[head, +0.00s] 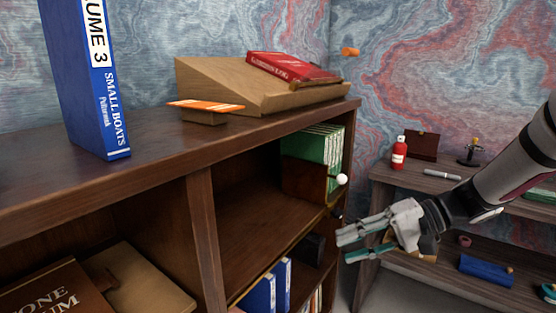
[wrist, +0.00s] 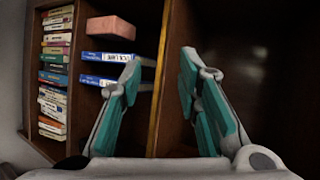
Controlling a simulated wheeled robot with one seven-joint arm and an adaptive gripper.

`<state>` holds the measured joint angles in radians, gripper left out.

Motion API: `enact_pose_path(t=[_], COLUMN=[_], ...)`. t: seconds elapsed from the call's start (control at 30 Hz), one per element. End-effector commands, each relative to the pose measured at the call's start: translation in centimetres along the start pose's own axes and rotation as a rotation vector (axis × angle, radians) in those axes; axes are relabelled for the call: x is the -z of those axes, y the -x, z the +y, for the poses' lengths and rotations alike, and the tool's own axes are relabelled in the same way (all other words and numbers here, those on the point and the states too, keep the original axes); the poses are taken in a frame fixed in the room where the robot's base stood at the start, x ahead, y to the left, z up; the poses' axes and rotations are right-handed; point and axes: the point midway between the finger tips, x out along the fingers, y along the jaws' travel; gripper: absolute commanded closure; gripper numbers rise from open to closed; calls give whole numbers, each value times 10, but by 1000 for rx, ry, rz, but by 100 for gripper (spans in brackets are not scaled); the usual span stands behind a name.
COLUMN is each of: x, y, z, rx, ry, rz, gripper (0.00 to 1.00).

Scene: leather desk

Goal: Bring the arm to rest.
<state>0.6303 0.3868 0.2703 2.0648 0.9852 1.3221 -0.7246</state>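My gripper (head: 362,240) is at the right of the head view, at the end of my grey and black arm, in front of the open shelving. Its fingers with teal pads are spread apart with nothing between them. In the wrist view my gripper (wrist: 160,90) also shows open and empty, and a vertical wooden divider of the bookcase (wrist: 158,110) is seen between its fingers. No contact between the gripper and the shelf can be made out.
The dark wooden bookcase (head: 202,235) fills the left. On it stand a blue book (head: 88,80) and a wooden slope (head: 215,82) with a red book (head: 292,67). At right, a desk (head: 400,180) bears a red bottle (head: 399,153). Below lies a blue roll (head: 486,270).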

Motion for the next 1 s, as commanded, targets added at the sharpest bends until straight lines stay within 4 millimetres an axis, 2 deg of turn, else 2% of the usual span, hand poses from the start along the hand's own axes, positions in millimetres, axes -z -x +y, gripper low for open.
enact_pose_path(t=[0.03, 0.23, 0.43, 0.6, 0.8, 1.0], x=[-20, -98, -171, -224, -270, -295], y=[-4, -10, 0, 17, 41, 60], z=[-9, -22, -21, -11, 8, 24], rx=[-64, -316, -561, -752, -928, -1031], ry=[17, 45, 79, 113, 153, 184], rz=[-33, -133, -167, -147, -84, -18], gripper=[69, 69, 69, 69, 69, 69])
